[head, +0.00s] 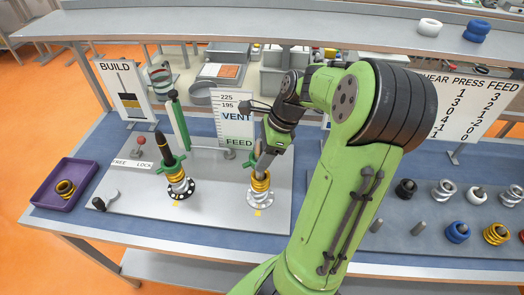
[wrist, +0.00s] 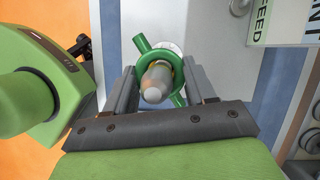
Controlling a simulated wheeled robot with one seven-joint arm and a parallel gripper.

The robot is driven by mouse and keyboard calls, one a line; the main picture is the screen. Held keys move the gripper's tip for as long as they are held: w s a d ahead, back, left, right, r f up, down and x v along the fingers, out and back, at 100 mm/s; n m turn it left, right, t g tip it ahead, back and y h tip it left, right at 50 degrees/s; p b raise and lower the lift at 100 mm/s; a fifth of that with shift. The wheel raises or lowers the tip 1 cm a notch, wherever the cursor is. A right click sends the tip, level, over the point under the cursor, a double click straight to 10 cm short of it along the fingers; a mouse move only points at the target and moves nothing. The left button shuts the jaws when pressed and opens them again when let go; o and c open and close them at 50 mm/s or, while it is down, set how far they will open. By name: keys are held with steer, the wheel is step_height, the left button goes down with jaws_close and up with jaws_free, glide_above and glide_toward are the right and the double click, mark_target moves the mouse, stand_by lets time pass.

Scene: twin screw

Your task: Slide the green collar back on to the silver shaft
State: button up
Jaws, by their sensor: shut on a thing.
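The green collar (wrist: 172,52) with stub handles is between the fingers of my gripper (wrist: 160,85), which is shut on it. The silver shaft (wrist: 153,96), with a rounded grey tip and a tan band, shows inside the collar's ring, its tip towards the wrist camera. The ring appears to be around the shaft; how far down it sits cannot be told. In the head view my gripper (head: 262,160) is over the right-hand station, above gold rings (head: 260,184) on a base. My fingers largely hide the collar there.
A second station to the left has a dark shaft (head: 161,144) with a green handled piece and gold rings. A VENT/FEED board (head: 232,115) stands close behind my gripper. A purple tray (head: 62,187) is at the far left. Several loose rings and pegs are at the right.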

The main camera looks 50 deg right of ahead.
steer(key=shift+f, duration=0.5)
steer(key=o, duration=1.3)
steer(key=shift+c, duration=0.2)
steer(key=shift+r, duration=0.15)
steer(key=p+v, duration=0.6)
steer(key=v, duration=0.9)
steer(key=shift+r, duration=0.3)
